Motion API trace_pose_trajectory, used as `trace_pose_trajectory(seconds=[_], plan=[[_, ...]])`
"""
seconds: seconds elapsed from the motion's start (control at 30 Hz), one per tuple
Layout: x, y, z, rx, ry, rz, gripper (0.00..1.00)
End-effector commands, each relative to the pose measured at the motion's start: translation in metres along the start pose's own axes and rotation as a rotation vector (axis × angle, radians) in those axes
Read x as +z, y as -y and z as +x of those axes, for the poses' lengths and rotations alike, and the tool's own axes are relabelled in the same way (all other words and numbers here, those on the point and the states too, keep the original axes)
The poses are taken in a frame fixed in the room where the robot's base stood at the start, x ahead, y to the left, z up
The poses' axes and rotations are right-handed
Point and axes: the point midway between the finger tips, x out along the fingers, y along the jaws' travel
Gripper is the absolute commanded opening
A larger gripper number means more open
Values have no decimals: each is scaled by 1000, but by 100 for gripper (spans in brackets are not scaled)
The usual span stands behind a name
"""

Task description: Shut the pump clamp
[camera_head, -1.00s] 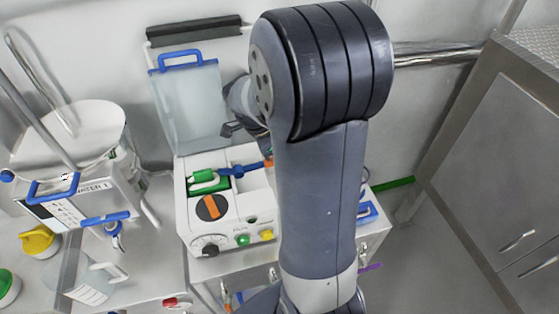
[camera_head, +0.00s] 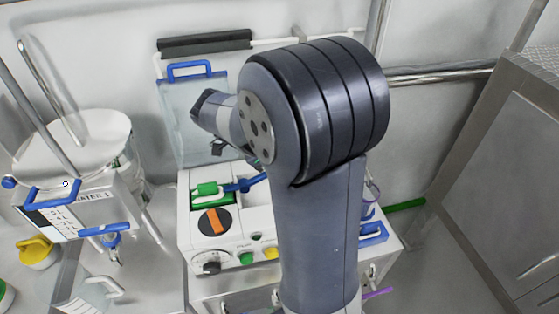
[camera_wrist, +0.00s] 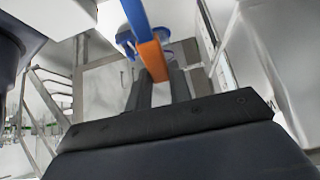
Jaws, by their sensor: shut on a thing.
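The pump (camera_head: 240,236) is a white box with an orange-and-black knob on top. In the wrist view, a blue bar (camera_wrist: 133,14) ends in an orange grip (camera_wrist: 153,58). My gripper (camera_wrist: 156,76) is shut on this orange grip, one dark finger on each side. In the head view my arm hides the fingers and the grip. Whether the clamp is fully down cannot be told.
A clear panel with a blue handle (camera_head: 190,69) stands behind the pump. A vessel with a blue-handled label box (camera_head: 75,212) is at the left, near a yellow cap (camera_head: 37,252). A steel cabinet (camera_head: 500,170) stands at the right, with open floor before it.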

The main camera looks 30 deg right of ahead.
Motion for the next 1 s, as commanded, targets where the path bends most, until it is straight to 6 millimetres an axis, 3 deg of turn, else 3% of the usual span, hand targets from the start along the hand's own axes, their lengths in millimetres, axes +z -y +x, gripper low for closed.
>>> trace_pose_trajectory(seconds=[0.1, 0.13, 0.4, 0.73, 1.0], plan=[[-1, 1, -2, -3, 0, 2, 0], [-1, 1, -2, -3, 0, 2, 21], [-1, 0, -1, -2, 0, 1, 42], [0, 1, -9, -5, 1, 1, 42], [1, 1, -60, -7, 3, 0, 42]])
